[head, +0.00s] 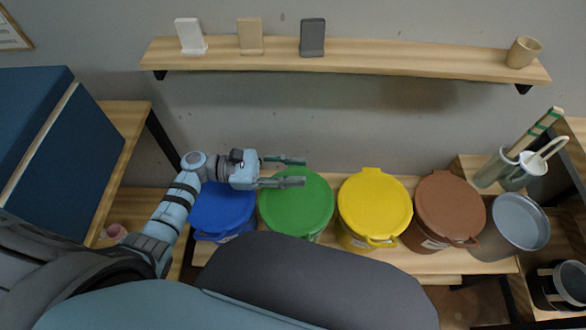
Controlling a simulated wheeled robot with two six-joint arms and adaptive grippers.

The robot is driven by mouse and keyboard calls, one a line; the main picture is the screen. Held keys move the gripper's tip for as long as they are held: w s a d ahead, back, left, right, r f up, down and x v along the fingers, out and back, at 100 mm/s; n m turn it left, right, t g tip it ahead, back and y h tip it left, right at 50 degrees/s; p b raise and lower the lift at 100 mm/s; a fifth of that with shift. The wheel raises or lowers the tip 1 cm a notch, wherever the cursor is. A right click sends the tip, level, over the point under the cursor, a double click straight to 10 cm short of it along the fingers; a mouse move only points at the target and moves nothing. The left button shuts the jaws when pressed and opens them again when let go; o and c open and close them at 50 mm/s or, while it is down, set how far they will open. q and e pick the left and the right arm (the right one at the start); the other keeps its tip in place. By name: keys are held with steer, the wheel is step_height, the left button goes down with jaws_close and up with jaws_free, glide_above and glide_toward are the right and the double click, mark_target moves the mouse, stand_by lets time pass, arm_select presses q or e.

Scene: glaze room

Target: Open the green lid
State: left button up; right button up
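The green lid (298,208) lies flat on its bucket on the low wooden bench, between the blue and yellow lids. It looks shut. My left gripper (297,171) comes in from the left, over the blue bucket, with its fingers spread apart. The fingertips are over the far left part of the green lid, and nothing shows between them. I cannot tell whether they touch the lid. The front of the green bucket is partly hidden by my own body. My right gripper does not show.
A blue lid (222,208), a yellow lid (375,203) and a brown lid (449,205) cover neighbouring buckets. A grey open bucket (520,222) stands at the right. A wall shelf (380,57) runs above. A dark blue cabinet (70,150) stands at the left.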

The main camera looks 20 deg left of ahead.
arm_select(q)
steer(key=v, duration=1.2)
